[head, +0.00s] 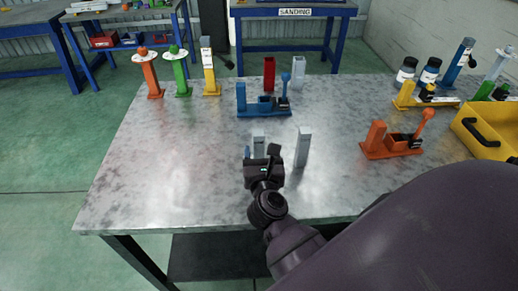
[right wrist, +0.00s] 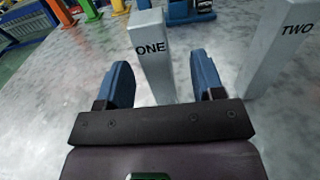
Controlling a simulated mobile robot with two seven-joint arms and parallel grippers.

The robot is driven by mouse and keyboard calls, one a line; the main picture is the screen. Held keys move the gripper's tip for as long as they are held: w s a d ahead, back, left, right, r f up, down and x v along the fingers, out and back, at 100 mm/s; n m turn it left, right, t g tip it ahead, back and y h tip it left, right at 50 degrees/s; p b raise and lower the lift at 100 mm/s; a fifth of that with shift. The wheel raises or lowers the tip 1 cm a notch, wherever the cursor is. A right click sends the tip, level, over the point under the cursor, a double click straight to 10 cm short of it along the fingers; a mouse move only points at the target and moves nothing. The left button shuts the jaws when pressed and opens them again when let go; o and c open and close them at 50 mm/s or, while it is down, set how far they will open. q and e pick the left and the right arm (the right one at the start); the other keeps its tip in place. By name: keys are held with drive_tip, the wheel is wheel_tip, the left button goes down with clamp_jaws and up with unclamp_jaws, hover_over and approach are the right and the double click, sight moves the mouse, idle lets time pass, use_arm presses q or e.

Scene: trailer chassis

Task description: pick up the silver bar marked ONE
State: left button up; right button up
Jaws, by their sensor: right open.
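The silver bar marked ONE (right wrist: 152,55) stands upright on the metal table in the right wrist view, its label facing my gripper. It shows between the two blue fingers of my right gripper (right wrist: 160,70), which is open, with gaps on both sides. I cannot tell how deep the bar sits between the fingers. In the head view, the top of the bar (head: 259,141) shows just behind my right gripper (head: 262,155), which hides its lower part. A second silver bar marked TWO (right wrist: 277,45) stands to the right; it also shows in the head view (head: 303,147). My left gripper is not in view.
On the table (head: 150,190), a blue fixture (head: 263,106) stands behind bar ONE, with a red block (head: 269,73) farther back. An orange fixture (head: 392,145) and a yellow bin (head: 485,130) are on the right. Orange, green and yellow posts stand back left. The table's left front is clear.

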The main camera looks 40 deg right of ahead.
drive_tip(key=shift+a+x, duration=0.2)
drive_tip(key=shift+x, duration=2.45)
drive_tip(key=shift+w+f, duration=0.1)
drive_tip(key=c, duration=1.1)
